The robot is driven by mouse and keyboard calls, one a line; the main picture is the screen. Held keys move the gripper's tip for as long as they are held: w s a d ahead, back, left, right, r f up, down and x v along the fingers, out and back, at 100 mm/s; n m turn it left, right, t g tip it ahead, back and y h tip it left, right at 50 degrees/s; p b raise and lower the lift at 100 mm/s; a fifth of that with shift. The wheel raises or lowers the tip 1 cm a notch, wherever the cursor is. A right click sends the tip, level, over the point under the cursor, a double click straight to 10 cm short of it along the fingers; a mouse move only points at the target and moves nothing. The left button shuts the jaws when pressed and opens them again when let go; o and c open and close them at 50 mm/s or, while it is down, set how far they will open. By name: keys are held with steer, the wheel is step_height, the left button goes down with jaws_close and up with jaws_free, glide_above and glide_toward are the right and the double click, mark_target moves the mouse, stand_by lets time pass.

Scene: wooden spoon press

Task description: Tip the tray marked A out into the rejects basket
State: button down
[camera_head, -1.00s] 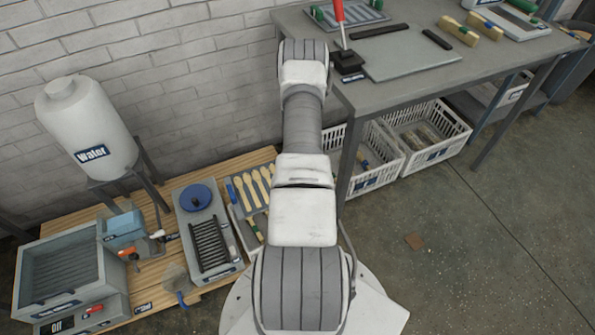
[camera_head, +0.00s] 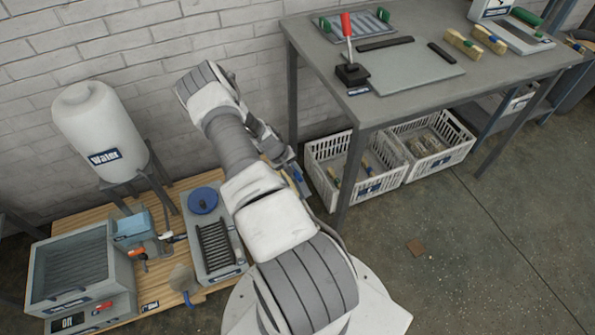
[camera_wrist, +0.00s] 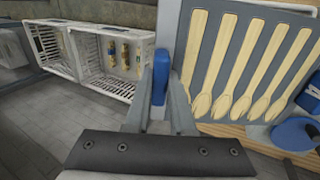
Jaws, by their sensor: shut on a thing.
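In the wrist view, my gripper (camera_wrist: 160,85) is shut on the blue handle (camera_wrist: 161,66) at the side of a grey tray (camera_wrist: 207,62). In the head view, my arm hides the tray and most of my gripper. Two white slatted baskets stand under the table: a left one (camera_head: 318,160) and a right one (camera_head: 462,140), each holding a few utensils. Their labels are too small to read. They also show at the left of the wrist view (camera_wrist: 105,87).
A grey table (camera_head: 400,105) with a red-handled press (camera_head: 348,45) stands above the baskets; its front leg (camera_head: 352,180) is near the left basket. A wooden pallet (camera_head: 205,290) carries a ribbed grey unit (camera_head: 215,255) and an oil bath (camera_head: 75,270). Floor is open at right.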

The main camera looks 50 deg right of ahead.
steer(key=shift+w+a+r+g+h, duration=0.45)
steer(key=shift+a+r+h, duration=0.3)
steer(key=shift+h, duration=0.25)
steer(key=shift+w+a+f+b, duration=0.15)
steer(key=shift+f+b, duration=0.15)
steer(key=shift+b, duration=0.7)
steer(key=w+a+g+h+b, duration=0.1)
steer(key=b, duration=0.2)
steer(key=a+g+h+b, duration=0.1)
steer(key=a+h+b, duration=0.1)
steer(key=b, duration=0.1)
steer(key=w+a+g+h+b, duration=0.1)
steer(key=b, duration=0.3)
steer(key=shift+w+a+r+h, duration=0.15)
steer(key=shift+w+a+h, duration=0.15)
steer(key=shift+a+h, duration=0.1)
steer(key=shift+w+a+r+h+b, duration=0.1)
steer(key=shift+w+a+h+b, duration=0.1)
steer(key=shift+a+h+b, duration=0.4)
steer(key=shift+w+a+r+g+h+b, duration=0.3)
steer(key=shift+a+g+h+b, duration=0.1)
steer(key=shift+g, duration=0.05)
steer(key=shift+w, duration=0.1)
